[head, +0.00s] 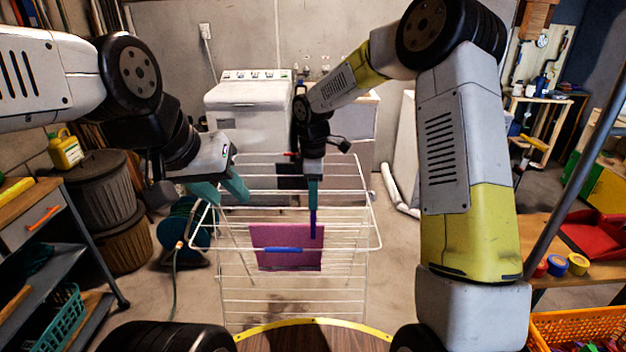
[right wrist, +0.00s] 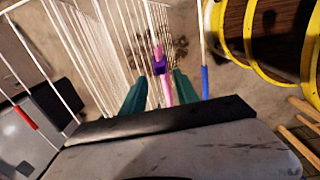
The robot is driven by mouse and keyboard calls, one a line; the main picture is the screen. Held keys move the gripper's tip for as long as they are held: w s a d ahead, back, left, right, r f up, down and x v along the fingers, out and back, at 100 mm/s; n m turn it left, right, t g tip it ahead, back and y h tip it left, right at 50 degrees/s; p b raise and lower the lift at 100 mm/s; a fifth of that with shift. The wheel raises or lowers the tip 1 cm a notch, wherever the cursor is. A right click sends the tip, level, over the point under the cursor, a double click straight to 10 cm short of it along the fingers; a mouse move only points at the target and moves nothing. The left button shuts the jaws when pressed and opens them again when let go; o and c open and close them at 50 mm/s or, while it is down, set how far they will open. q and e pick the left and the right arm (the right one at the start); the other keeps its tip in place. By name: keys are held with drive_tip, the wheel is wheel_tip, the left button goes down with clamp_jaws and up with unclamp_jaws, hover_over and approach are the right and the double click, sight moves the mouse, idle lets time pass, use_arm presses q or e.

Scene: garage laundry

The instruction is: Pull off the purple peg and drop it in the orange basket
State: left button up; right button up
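The purple peg (head: 313,222) sits on a rail of the white drying rack (head: 345,245), at the upper right part of a pink-purple cloth (head: 272,236). My right gripper (head: 313,188) points down right above the peg in the head view. In the right wrist view the purple peg (right wrist: 160,66) lies between the tips of the teal fingers, with a gap on each side, so the right gripper (right wrist: 160,76) is open. My left gripper (head: 221,190) is open and empty at the rack's left side. The orange basket (head: 575,324) stands at the lower right, with colourful pegs in it.
A blue peg (head: 283,250) clips the same cloth at the front; it also shows in the right wrist view (right wrist: 205,82). A red peg (head: 291,154) and a dark cloth (head: 290,178) are farther back. Tape rolls (head: 578,264) lie on the right bench.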

sight(313, 212)
drive_tip(key=shift+f, duration=3.45)
clamp_jaws()
drive_tip(key=shift+r, duration=3.05)
